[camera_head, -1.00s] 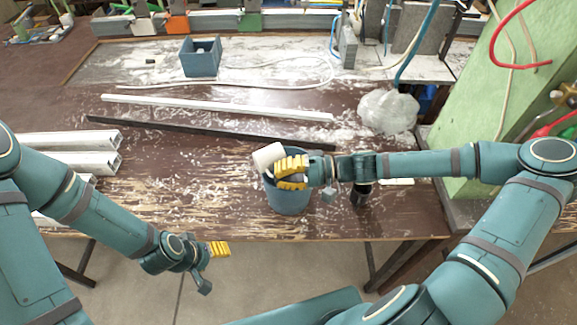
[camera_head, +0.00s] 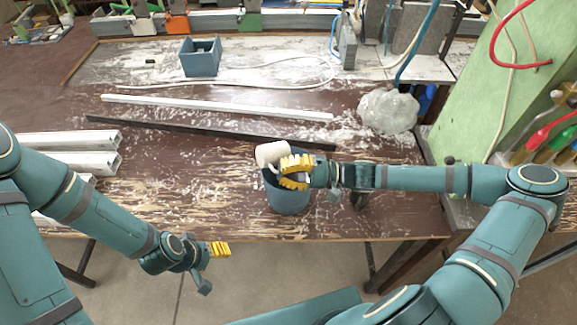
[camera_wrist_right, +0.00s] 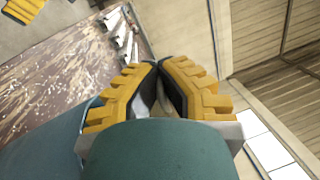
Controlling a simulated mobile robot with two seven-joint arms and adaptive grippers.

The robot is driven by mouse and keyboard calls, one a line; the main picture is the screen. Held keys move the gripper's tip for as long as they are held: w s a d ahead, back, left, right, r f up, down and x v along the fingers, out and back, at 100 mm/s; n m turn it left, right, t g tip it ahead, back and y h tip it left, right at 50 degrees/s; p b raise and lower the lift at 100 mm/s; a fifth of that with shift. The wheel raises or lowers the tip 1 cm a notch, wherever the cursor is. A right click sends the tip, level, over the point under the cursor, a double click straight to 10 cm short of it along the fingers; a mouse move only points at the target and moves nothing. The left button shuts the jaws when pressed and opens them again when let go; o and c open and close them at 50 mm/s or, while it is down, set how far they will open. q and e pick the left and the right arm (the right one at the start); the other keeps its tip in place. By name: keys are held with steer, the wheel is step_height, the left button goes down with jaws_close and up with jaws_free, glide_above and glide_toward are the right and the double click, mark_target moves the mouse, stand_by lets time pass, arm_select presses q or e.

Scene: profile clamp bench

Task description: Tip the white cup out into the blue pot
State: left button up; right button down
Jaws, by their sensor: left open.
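The white cup (camera_head: 270,153) is tilted well over onto its side above the blue pot (camera_head: 287,196), near the table's front edge. Whether anything is in it or coming out cannot be seen. My right gripper (camera_head: 296,168) is shut on the cup from its right side, over the pot's mouth, hiding part of both. In the right wrist view the yellow fingers (camera_wrist_right: 158,88) are close together, and the cup itself is not clearly visible there. My left gripper (camera_head: 220,249) is open and empty, in front of the table edge at the lower left.
A white bar (camera_head: 215,108) and a dark bar (camera_head: 200,132) lie behind the pot. A blue-grey box (camera_head: 200,57) stands further back. A clear plastic bag (camera_head: 388,110) lies at the right, near the green panel (camera_head: 470,120). Pale profiles (camera_head: 70,141) lie at the left.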

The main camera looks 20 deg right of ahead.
steer(key=shift+d+y, duration=0.1)
steer(key=shift+y, duration=0.2)
steer(key=shift+d+r+m+t+y+p, duration=0.25)
steer(key=shift+r+m+t+y+p, duration=0.25)
steer(key=shift+r, duration=0.35)
steer(key=shift+a+f+g+h+b, duration=0.15)
steer(key=shift+f+g+h+b, duration=0.2)
steer(key=shift+f+b, duration=0.2)
steer(key=shift+a+f+n+g+h, duration=0.25)
steer(key=shift+n+h, duration=0.15)
steer(key=shift+h, duration=0.2)
steer(key=shift+a+f+n+g+h, duration=0.15)
steer(key=shift+a+n+g+h, duration=0.1)
steer(key=shift+n+h, duration=0.25)
steer(key=shift+s+a+f+h, duration=0.1)
steer(key=shift+a+f+h, duration=0.2)
steer(key=shift+h, duration=0.55)
steer(key=shift+f+n+h, duration=0.1)
steer(key=shift+n+h, duration=0.2)
steer(key=shift+h, duration=0.1)
steer(key=shift+s+a+f+n+g+h+p, duration=0.1)
steer(key=shift+a+n+h+p, duration=0.45)
steer(key=shift+h, duration=0.85)
steer(key=shift+s+a+n+g+h+p, duration=0.1)
steer(key=shift+a+h+p, duration=0.5)
steer(key=shift+h+p, duration=0.65)
steer(key=shift+s+a+f+n+g+h+p, duration=0.1)
steer(key=shift+a+n+h+p, duration=0.4)
steer(key=shift+h, duration=1.05)
